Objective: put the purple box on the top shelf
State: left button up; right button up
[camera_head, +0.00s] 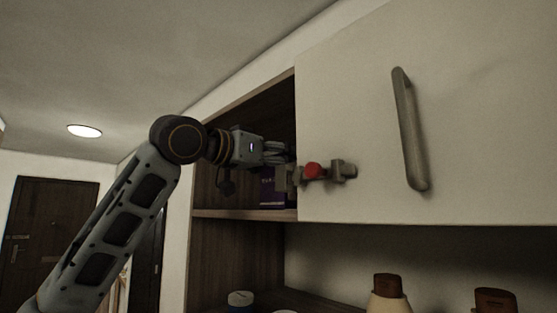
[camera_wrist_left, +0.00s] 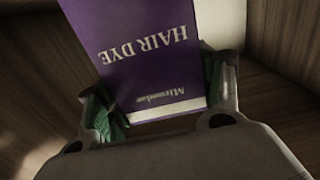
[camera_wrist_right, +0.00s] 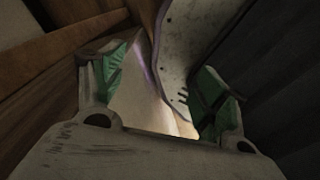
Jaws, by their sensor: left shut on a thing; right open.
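The purple box (camera_wrist_left: 150,50) is printed HAIR DYE, upside down in the left wrist view. My left gripper (camera_wrist_left: 160,92) is shut on it, with a green-padded finger at each side. In the head view my left arm reaches into the open part of a wall cabinet. The purple box (camera_head: 268,192) shows there just above the cabinet's bottom board (camera_head: 240,214), partly hidden by the gripper and the door. I cannot tell whether it touches the board. My right gripper (camera_wrist_right: 160,85) is open and empty in the right wrist view; it is outside the head view.
A white cabinet door (camera_head: 350,110) with a long handle (camera_head: 409,130) covers the right part. Below stand brown-capped bottles (camera_head: 388,295) and a dark-lidded jar (camera_head: 240,300).

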pick_arm(q)
jog(key=shift+f, duration=0.1)
jog(key=o, duration=1.1)
jog(key=b+v, duration=0.3)
jog(key=v, duration=0.9)
jog(key=shift+b, duration=0.35)
